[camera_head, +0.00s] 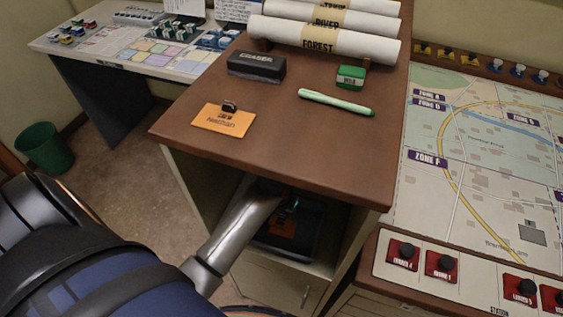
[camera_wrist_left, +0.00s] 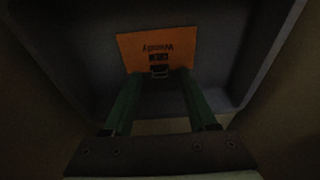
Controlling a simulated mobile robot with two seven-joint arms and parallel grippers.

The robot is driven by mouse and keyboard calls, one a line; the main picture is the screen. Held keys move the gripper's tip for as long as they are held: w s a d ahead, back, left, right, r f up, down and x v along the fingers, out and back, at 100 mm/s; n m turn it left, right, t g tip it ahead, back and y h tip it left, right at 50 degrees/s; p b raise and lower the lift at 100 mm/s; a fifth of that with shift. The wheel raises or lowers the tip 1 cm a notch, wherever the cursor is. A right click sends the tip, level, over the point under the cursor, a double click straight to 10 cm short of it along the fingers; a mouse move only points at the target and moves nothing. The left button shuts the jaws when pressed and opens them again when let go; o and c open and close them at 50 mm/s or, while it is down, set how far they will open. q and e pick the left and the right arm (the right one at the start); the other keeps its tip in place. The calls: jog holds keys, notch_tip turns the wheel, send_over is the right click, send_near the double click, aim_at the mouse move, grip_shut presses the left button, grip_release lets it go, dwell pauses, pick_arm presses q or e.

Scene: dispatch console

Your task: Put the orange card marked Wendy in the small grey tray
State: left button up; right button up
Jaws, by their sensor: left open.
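The orange card marked Wendy (camera_wrist_left: 155,45) lies in the small grey tray (camera_wrist_left: 75,65), with a small dark knob at its near edge. In the head view the card (camera_head: 282,228) and the dark tray (camera_head: 262,246) show inside the open shelf under the brown top, partly hidden by my arm. My left gripper (camera_wrist_left: 160,82) is open, its two green fingers either side of the knob and apart from it. In the head view the gripper (camera_head: 289,207) is mostly hidden under the top's edge. My right gripper is not in view.
Another orange card (camera_head: 223,121) with a knob lies on the brown top (camera_head: 300,150), near a dark eraser block (camera_head: 257,66), a green block (camera_head: 351,76), a green marker (camera_head: 336,103) and rolled maps (camera_head: 325,35). The shelf's walls and the top close in around my left forearm.

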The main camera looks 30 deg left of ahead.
aim_at(279, 224)
pick_arm(q)
jog(key=shift+r, duration=0.1)
jog(key=v, duration=0.7)
jog(key=shift+r, duration=0.2)
dwell(0.3)
